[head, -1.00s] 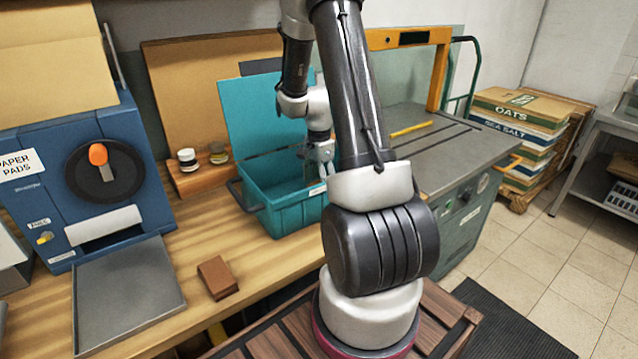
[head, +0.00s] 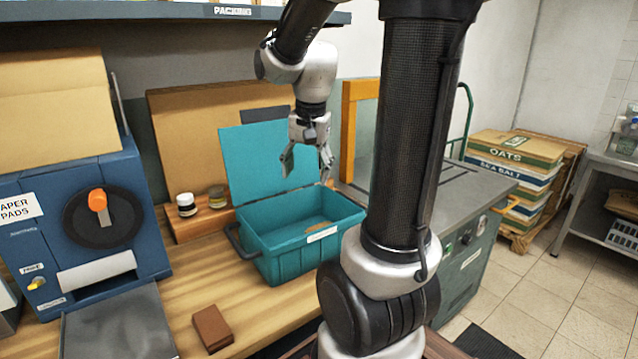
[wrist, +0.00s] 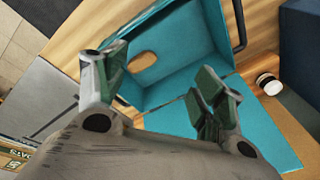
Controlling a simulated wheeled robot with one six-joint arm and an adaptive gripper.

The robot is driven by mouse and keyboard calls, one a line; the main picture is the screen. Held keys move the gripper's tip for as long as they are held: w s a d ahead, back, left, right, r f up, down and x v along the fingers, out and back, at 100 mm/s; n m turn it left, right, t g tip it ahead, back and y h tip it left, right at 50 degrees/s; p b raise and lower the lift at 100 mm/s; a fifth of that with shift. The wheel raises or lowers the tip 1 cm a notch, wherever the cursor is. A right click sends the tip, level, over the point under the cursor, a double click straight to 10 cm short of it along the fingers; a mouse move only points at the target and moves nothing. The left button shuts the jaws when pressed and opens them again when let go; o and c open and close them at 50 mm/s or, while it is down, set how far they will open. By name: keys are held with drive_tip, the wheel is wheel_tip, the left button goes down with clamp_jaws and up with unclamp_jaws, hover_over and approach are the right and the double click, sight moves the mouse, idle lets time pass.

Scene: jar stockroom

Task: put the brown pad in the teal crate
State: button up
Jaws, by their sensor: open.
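The brown pad (head: 318,228) looks like a flat tan piece lying inside the teal crate (head: 290,266), partly hidden by the front wall. In the wrist view it is a rounded tan shape (wrist: 143,62) on the crate's floor. The crate stands on the wooden bench with its lid (head: 266,160) raised at the back. My gripper (head: 306,172) is open and empty, above the crate and clear of the pad. In the wrist view its spread fingers (wrist: 160,90) show over the crate and lid.
A dark brown block (head: 212,327) lies on the bench, left of the crate. A blue paper-pad machine (head: 145,190) with a grey tray (head: 118,325) stands at left. Two small jars (head: 187,204) sit on a wooden block. A shelf (head: 150,14) runs overhead.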

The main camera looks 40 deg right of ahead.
drive_tip(key=s+a+r+n+t, duration=0.1)
drive_tip(key=s+a+r+n, duration=0.1)
drive_tip(key=s+n, duration=0.3)
drive_tip(key=s+a+r+n+t, duration=0.1)
drive_tip(key=s+a+r+n, duration=0.1)
drive_tip(key=s+a+n, duration=0.3)
drive_tip(key=s, duration=0.3)
drive_tip(key=shift+s+n, duration=0.15)
drive_tip(key=shift+n, duration=0.25)
